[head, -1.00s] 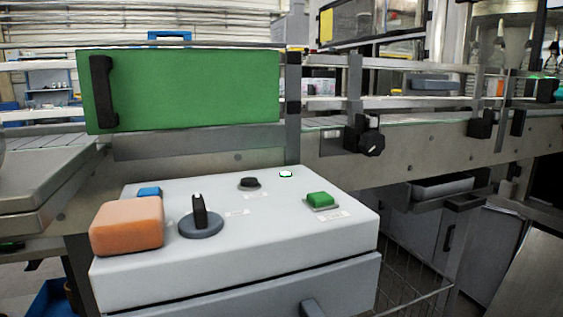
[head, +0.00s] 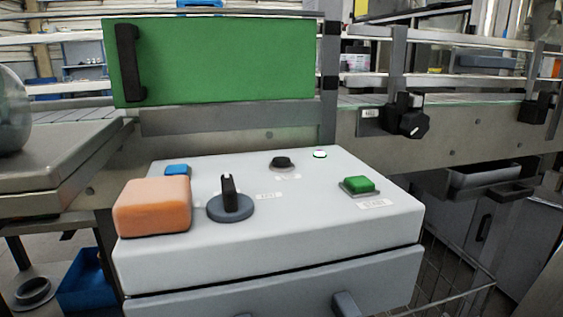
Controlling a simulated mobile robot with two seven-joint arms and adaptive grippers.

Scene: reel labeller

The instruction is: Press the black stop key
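The black stop key (head: 283,162) is a small dark round button near the back middle of the light grey control box (head: 300,240). A small pale label lies in front of it. Neither of my grippers is in the head view. Nothing covers the stop key.
An orange block-shaped cover (head: 152,206), a black rotary switch (head: 230,197) and a green key (head: 359,184) also stand on the box top. Behind rise a green panel (head: 220,60) and the conveyor rail. A black knob (head: 410,118) juts out at the right.

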